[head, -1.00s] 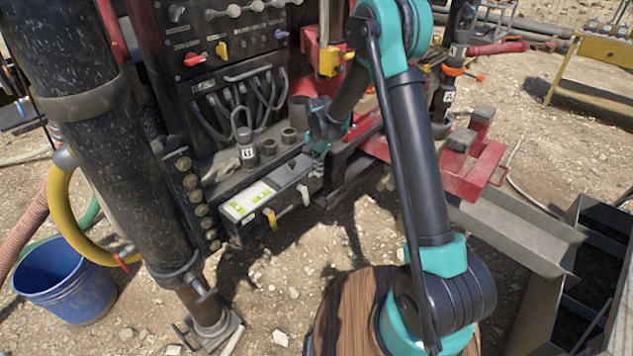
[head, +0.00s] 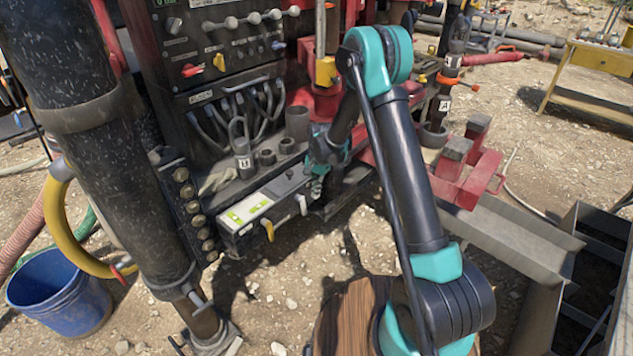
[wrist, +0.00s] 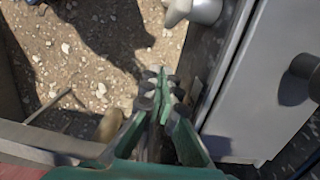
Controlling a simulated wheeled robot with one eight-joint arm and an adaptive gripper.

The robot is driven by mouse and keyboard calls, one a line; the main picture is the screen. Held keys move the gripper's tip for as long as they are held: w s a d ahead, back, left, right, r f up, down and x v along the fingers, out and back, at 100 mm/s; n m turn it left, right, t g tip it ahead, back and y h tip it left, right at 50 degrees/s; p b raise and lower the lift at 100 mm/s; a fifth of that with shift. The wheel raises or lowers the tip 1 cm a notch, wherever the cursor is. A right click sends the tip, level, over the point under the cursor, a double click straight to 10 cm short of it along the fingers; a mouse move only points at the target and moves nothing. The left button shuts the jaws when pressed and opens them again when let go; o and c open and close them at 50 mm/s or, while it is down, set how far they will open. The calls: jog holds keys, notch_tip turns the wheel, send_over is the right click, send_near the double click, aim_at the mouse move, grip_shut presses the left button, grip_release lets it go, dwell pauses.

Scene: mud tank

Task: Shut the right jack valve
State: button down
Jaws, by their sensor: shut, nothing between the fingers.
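My gripper (head: 317,188) points down just right of the box's right end. In the wrist view its fingers (wrist: 164,88) are together and empty beside the grey box side (wrist: 262,80). The white handle (wrist: 196,9) shows at the top edge, apart from the fingertips.
The control panel (head: 222,45) with hoses stands behind the box. A thick black column (head: 95,130) stands at left, with a blue bucket (head: 58,298) beside it. Red steel framing (head: 470,175) is at right. Gravel in front of the box is open.

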aim_at(306, 209)
jog(key=shift+s+a+f, duration=0.45)
jog(key=shift+s+a, duration=0.2)
jog(key=shift+s, duration=0.2)
jog(key=shift+s+a+f, duration=0.4)
jog(key=shift+s+a, duration=0.2)
jog(key=shift+s, duration=0.2)
jog(key=shift+s+a+f, duration=0.3)
jog(key=shift+s+a, duration=0.1)
jog(key=shift+s, duration=0.15)
